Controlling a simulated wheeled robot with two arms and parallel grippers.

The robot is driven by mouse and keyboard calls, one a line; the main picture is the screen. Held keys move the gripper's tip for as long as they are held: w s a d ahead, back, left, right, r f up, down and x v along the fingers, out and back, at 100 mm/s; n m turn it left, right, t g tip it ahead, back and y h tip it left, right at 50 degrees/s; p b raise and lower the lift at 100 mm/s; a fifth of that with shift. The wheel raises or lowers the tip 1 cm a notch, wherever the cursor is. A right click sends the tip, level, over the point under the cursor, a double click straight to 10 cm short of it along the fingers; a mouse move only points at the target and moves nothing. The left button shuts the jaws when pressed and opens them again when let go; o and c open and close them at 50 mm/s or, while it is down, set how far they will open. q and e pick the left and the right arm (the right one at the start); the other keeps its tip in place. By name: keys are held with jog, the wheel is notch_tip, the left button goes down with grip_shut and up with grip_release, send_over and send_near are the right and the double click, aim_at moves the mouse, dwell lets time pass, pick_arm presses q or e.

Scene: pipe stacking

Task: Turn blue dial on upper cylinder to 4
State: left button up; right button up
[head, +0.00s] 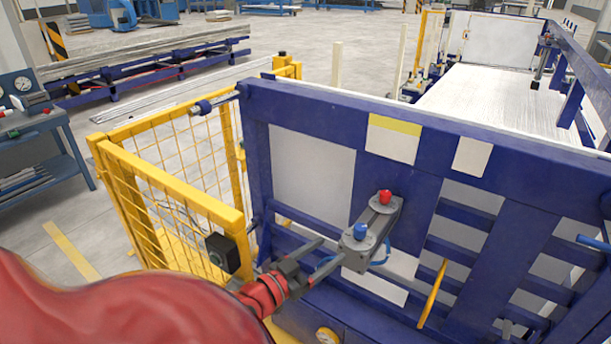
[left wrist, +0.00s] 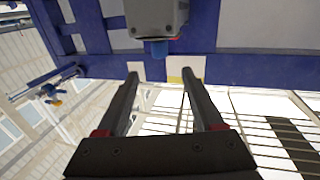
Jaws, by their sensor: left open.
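The blue dial (head: 361,231) sits on the near end of a grey housing (head: 371,218) fixed to the blue frame. A red dial (head: 385,197) is on its farther end. My left gripper (head: 333,249) is just to the left of and below the blue dial, its two fingers apart and empty. In the left wrist view the open fingers (left wrist: 161,72) point toward the grey housing (left wrist: 155,14) with a blue part (left wrist: 158,48) beneath it, ahead of the fingertips. I cannot read any numbers on the dials. My right gripper is not in view.
The large blue frame (head: 320,101) fills the middle and right. A yellow mesh fence (head: 170,180) stands to its left. A yellow bar (head: 432,293) sticks out below right of the blue dial. A black box (head: 222,253) is close to my left arm.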

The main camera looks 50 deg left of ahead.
pick_arm(q)
jog(key=shift+s+a+p, duration=0.1)
jog(key=shift+s+p, duration=0.4)
jog(key=shift+s, duration=2.2)
jog(key=shift+f, duration=0.1)
